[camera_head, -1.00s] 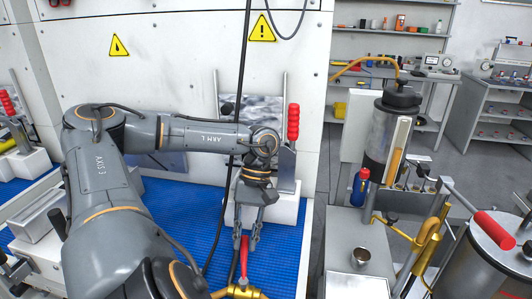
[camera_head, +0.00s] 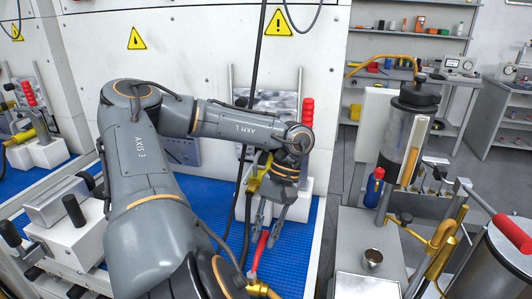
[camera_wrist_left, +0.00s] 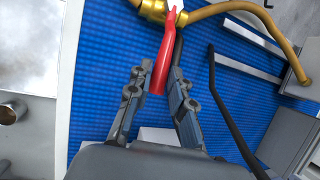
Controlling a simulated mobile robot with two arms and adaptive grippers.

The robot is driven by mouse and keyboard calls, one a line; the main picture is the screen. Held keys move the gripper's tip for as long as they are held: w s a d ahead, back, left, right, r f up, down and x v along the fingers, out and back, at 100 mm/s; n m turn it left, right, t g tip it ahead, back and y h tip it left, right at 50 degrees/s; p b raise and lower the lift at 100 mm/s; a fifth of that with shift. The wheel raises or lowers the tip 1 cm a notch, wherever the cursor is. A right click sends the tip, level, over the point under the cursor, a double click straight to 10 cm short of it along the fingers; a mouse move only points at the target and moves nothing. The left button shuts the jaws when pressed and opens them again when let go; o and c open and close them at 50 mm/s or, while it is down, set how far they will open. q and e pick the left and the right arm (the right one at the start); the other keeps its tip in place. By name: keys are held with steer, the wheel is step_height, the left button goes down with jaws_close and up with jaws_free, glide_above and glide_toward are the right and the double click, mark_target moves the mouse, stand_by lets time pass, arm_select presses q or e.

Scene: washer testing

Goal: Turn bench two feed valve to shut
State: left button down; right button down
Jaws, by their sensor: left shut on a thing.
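The feed valve has a brass body (camera_head: 262,289) at the bottom of the head view, with a red lever handle (camera_head: 259,252) rising from it and leaning right. In the left wrist view the red lever (camera_wrist_left: 162,66) runs from the brass valve body (camera_wrist_left: 155,9) back between my fingers. My left gripper (camera_head: 267,229) is shut on the red lever, near its free end; in the wrist view its two fingers (camera_wrist_left: 156,88) lie on either side of the lever. My right gripper is not in view.
A blue ribbed mat (camera_head: 295,245) covers the bench. A dark hose (camera_head: 241,215) hangs behind my left arm. A red ribbed handle (camera_head: 307,112) stands upright by the white panel.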

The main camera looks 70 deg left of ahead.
arm_select(q)
steer(key=c, duration=1.2)
jaws_free()
steer(key=shift+w, duration=0.1)
steer(key=shift+r, duration=0.15)
steer(key=shift+v, duration=5.85)
steer(key=shift+d, duration=0.1)
